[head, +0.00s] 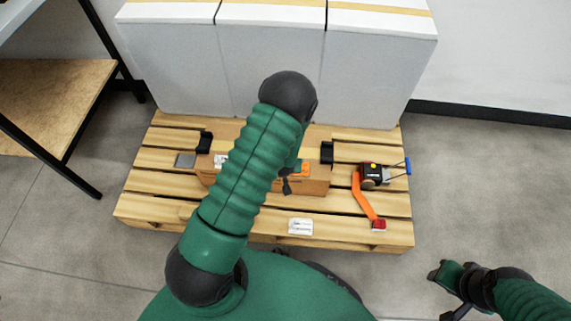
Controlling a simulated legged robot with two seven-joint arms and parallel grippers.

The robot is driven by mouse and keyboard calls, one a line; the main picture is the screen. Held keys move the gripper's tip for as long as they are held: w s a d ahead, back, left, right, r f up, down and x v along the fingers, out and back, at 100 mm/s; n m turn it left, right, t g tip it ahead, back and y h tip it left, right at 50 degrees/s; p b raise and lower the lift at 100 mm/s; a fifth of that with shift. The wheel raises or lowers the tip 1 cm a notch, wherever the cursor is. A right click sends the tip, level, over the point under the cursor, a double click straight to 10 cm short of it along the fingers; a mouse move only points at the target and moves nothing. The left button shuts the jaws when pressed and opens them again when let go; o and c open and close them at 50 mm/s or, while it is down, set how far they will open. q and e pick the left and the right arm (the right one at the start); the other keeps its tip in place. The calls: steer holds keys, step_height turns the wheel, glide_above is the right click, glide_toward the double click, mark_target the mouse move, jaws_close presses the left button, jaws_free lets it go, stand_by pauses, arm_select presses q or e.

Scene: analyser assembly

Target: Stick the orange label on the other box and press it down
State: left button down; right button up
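A low brown cardboard box (313,187) lies on the wooden pallet (372,232). My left arm crosses its middle, so I cannot tell whether it is one box or two side by side. A small orange patch, apparently the orange label (305,170), shows at the box's right part, just right of my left gripper (287,186). Only the dark tip of that gripper shows, close to the box front; its opening and any touch on the label are hidden. A white label (220,161) shows on the left part. My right gripper (446,277) is off the pallet at lower right, fingers apart, empty.
Large grey-white blocks (270,75) stand behind. Black corner pieces (204,143) flank the box. A strapping tool (374,174) with an orange strap (361,197) lies right. A white packet (300,227) lies in front, a grey plate (185,160) left. A shelf table (50,100) stands left.

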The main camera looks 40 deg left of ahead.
arm_select(q)
steer(key=shift+f, duration=0.25)
stand_by(0.4)
steer(key=c, duration=1.5)
jaws_free()
step_height(320, 180, up, 7)
steer(key=p, duration=0.6)
steer(key=shift+r+p, duration=0.1)
steer(key=shift+p, duration=0.2)
steer(key=shift+c, duration=0.5)
